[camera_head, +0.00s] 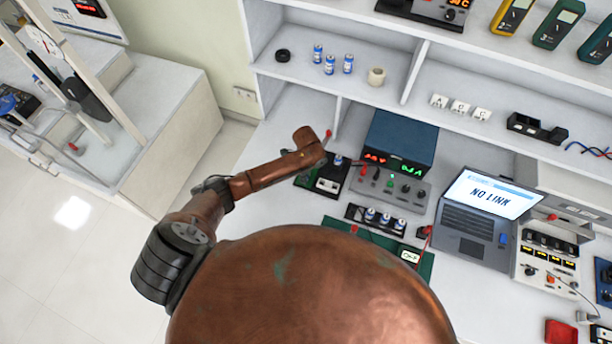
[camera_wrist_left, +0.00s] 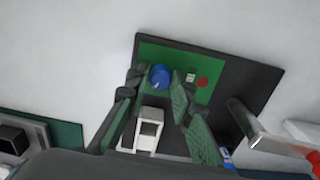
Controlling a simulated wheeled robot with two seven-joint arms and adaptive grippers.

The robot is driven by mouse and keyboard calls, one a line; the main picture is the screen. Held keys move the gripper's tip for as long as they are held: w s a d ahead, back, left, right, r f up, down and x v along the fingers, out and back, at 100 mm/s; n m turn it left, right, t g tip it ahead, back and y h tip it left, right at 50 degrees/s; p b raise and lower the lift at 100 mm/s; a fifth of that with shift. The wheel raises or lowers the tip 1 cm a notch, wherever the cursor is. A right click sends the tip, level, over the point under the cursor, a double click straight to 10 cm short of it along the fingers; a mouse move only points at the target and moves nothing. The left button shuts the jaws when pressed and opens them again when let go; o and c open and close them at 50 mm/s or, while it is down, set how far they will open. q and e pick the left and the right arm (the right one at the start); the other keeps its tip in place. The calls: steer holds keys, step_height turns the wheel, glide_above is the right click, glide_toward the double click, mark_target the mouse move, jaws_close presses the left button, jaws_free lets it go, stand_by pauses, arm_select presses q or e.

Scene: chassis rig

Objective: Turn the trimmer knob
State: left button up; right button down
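The trimmer knob is a blue round knob (camera_wrist_left: 160,77) on a dark board with a green panel (camera_wrist_left: 222,66). My left gripper (camera_wrist_left: 156,80) is open, with its two dark fingers apart and the knob showing between their tips. I cannot tell whether either fingertip touches it. A white block (camera_wrist_left: 149,128) sits on the board, nearer the wrist camera. My right gripper is not in view.
In the head view, a power supply (camera_head: 402,140), a grey control box (camera_head: 392,187), a row of blue-topped parts (camera_head: 385,218) and a laptop (camera_head: 475,220) stand to the right.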

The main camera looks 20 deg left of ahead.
arm_select(q)
jaws_close()
steer(key=shift+r+n+p, duration=0.25)
steer(key=shift+n+p, duration=0.55)
steer(key=shift+p, duration=0.4)
steer(key=shift+f+n+p, duration=0.2)
steer(key=shift+n+p, duration=0.1)
steer(key=shift+n, duration=0.2)
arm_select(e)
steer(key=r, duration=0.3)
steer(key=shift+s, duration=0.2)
arm_select(q)
steer(key=shift+o, duration=2.4)
jaws_free()
step_height(320, 180, up, 12)
